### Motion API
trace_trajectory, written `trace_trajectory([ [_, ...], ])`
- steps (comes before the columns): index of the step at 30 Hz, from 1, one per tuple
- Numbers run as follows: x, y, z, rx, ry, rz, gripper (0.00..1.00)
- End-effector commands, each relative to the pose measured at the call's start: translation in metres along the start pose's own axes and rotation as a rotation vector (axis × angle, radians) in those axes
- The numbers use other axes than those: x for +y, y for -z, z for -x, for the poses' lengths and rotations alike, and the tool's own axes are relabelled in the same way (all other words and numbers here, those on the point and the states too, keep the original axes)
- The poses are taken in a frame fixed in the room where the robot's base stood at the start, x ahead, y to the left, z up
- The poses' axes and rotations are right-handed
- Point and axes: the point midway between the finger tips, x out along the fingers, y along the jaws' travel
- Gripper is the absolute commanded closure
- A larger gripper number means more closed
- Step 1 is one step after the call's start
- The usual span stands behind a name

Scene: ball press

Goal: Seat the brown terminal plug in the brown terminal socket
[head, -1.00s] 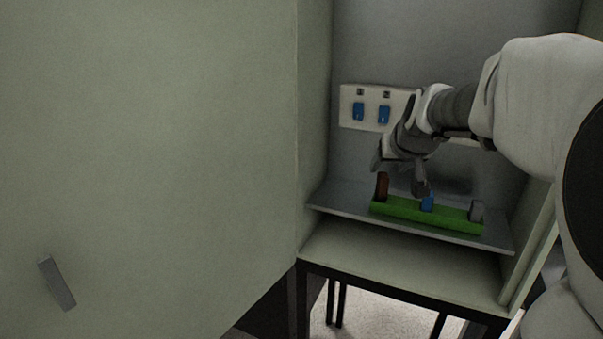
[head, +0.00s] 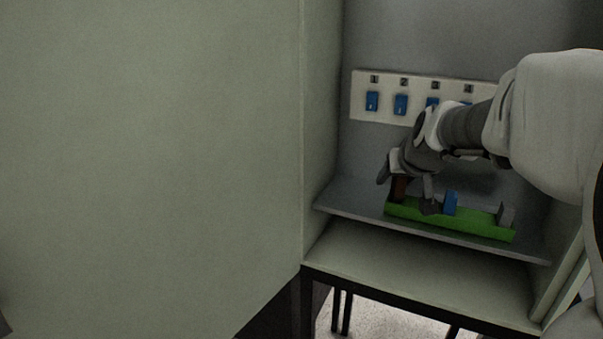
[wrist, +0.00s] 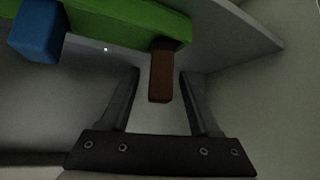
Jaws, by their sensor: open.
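The brown terminal plug (head: 399,187) stands at the left end of the green terminal strip (head: 470,225) on the grey shelf. In the wrist view the brown plug (wrist: 160,72) rises from the end of the green strip (wrist: 125,22), and its free end reaches between my fingers. My gripper (head: 408,193) is open, with one finger on each side of the plug. In the wrist view my gripper (wrist: 160,85) shows gaps on both sides of the plug. Whether the plug is fully seated cannot be told, as its socket is hidden.
A blue plug (head: 450,203) and a grey plug (head: 506,215) stand farther right on the strip. The blue one also shows in the wrist view (wrist: 38,38). A white panel with numbered blue switches (head: 386,118) is on the back wall. The cabinet side wall (head: 318,130) is close on the left.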

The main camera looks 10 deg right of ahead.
Motion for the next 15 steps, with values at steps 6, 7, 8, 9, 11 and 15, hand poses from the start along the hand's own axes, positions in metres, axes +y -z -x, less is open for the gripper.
trace_trajectory([
  [6, 0.0005, -0.0071, -0.0038, 0.000, -0.001, 0.000, 0.38],
  [7, 0.0005, -0.0071, -0.0037, 0.000, -0.001, 0.000, 0.38],
  [8, 0.0005, -0.0069, -0.0036, 0.000, -0.001, 0.000, 0.38],
  [9, 0.0005, -0.0067, -0.0035, 0.000, -0.001, 0.000, 0.38],
  [11, 0.0005, -0.0067, -0.0035, 0.000, -0.001, 0.000, 0.38],
  [15, 0.0005, -0.0066, -0.0035, 0.000, -0.001, 0.000, 0.57],
])
